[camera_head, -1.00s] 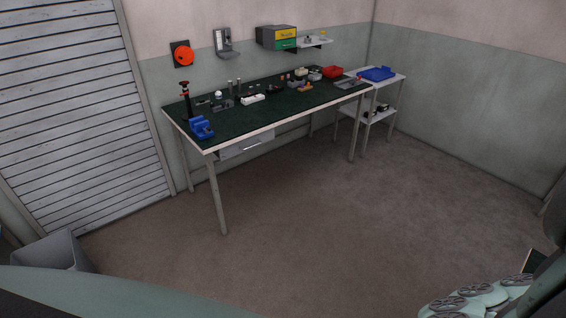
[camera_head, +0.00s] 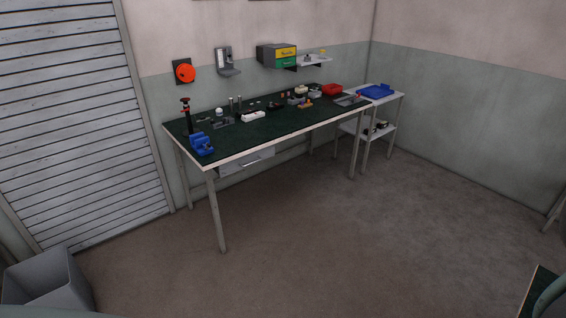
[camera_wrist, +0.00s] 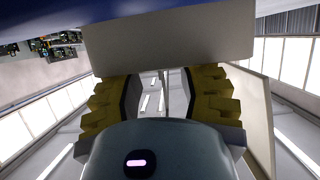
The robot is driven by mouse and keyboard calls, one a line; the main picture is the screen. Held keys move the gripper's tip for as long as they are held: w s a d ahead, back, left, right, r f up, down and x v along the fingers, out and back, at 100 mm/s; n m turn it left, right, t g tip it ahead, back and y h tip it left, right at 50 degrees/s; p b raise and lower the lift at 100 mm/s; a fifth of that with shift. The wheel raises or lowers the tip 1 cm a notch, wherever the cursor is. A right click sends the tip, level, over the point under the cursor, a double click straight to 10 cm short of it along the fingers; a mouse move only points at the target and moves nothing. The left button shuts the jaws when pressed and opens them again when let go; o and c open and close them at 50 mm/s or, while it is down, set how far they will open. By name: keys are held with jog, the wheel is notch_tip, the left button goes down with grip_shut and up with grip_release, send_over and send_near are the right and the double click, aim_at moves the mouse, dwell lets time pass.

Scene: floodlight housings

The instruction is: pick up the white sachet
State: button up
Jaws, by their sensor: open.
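I cannot pick out the white sachet for certain in either view. A small white object (camera_head: 253,115) lies near the middle of the green-topped workbench (camera_head: 250,142) in the head view, too small to identify. My gripper (camera_wrist: 160,88) shows only in the wrist view. Its two yellow-and-black fingers stand apart with nothing between them. It is away from the bench items and does not show in the head view.
A blue vise-like item (camera_head: 201,145) sits at the bench's left end and a red bin (camera_head: 332,90) at its far end. A side shelf holds a blue tray (camera_head: 376,91). A grey bin (camera_head: 48,283) stands lower left. The floor before the bench is clear.

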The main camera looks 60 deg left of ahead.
jog(key=shift+d+f, duration=0.25)
jog(key=shift+d, duration=0.2)
jog(key=shift+w, duration=0.1)
grip_shut()
